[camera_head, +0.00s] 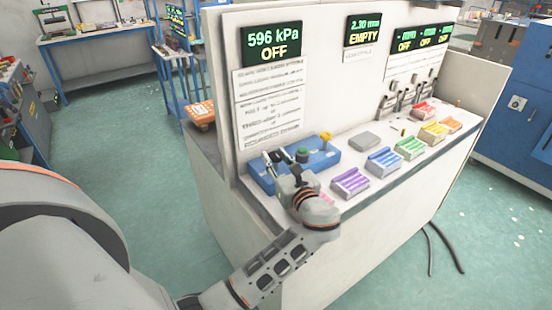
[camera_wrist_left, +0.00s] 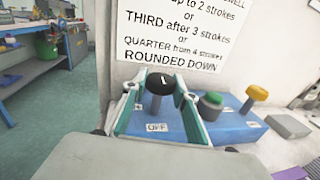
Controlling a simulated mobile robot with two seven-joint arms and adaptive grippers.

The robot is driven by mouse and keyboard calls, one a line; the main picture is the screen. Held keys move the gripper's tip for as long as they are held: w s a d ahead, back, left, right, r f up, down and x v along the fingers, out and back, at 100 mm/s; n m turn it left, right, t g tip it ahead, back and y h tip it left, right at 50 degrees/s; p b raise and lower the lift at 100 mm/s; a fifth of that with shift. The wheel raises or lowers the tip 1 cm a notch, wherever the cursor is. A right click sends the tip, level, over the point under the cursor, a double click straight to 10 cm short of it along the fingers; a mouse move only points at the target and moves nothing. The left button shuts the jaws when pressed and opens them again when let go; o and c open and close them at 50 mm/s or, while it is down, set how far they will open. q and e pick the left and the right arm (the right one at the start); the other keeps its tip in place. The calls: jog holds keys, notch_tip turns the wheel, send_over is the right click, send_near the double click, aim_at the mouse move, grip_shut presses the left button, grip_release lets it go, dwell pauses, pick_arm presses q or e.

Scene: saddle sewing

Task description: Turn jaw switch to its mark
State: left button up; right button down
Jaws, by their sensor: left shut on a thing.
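The jaw switch (camera_wrist_left: 160,83) is a black round knob with a short white line on its top, standing on a blue block (camera_wrist_left: 215,128). A white label reading OFF lies at its near side, and another small label is at its left. My left gripper (camera_head: 275,158) is over the left end of the blue block. In the left wrist view its two fingers stand on either side of the knob, shut on it. In the head view the gripper hides most of the knob. My right gripper is not in view.
A green button (camera_wrist_left: 211,101) and a yellow knob (camera_wrist_left: 257,93) stand right of the switch. The panel display (camera_head: 273,45) reads 596 kPa OFF. Purple (camera_head: 350,183), blue and green ribbed blocks and a grey block (camera_head: 364,141) lie farther right. The panel wall rises close behind.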

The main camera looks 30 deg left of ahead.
pick_arm(q)
jog(key=shift+r, duration=0.15)
jog(key=o, duration=1.1)
jog(key=v, duration=0.7)
jog(key=shift+s+d, duration=0.1)
jog(key=shift+d, duration=0.1)
jog(key=shift+d, duration=0.1)
